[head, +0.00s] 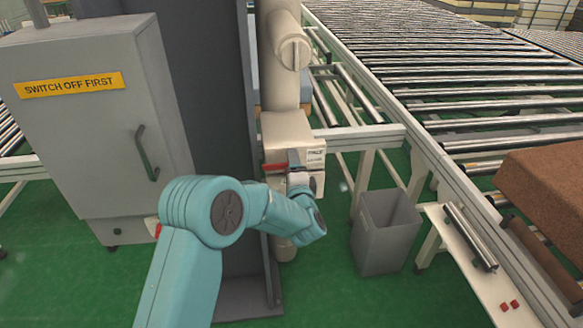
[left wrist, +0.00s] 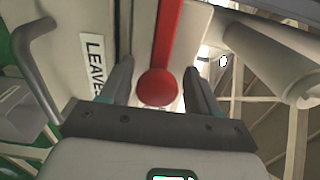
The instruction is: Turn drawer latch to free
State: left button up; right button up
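The latch is a red lever ending in a round red knob (left wrist: 157,87). It runs up the middle of the left wrist view on a cream surface. In the head view a red part (head: 274,168) shows on the front of a cream housing (head: 285,129). My left gripper (left wrist: 158,68) is open, with one finger on each side of the lever and knob. Gaps show between the knob and both fingers. In the head view my left gripper (head: 297,160) is at the housing front, partly hidden by its own wrist. My right gripper is not in view.
A grey cabinet (head: 85,120) labelled "SWITCH OFF FIRST" and a dark column stand left. A grey bin (head: 386,230) stands on the green floor right of the arm. A roller conveyor (head: 440,75) and brown block (head: 550,195) lie right.

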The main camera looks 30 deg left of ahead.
pick_arm(q)
jog(key=shift+f, duration=0.1)
jog(key=shift+s, duration=0.2)
jog(key=shift+s+d+f, duration=0.15)
jog(key=shift+s, duration=0.15)
jog(key=b+v, duration=0.4)
jog(key=v, duration=1.1)
jog(key=shift+d, duration=0.2)
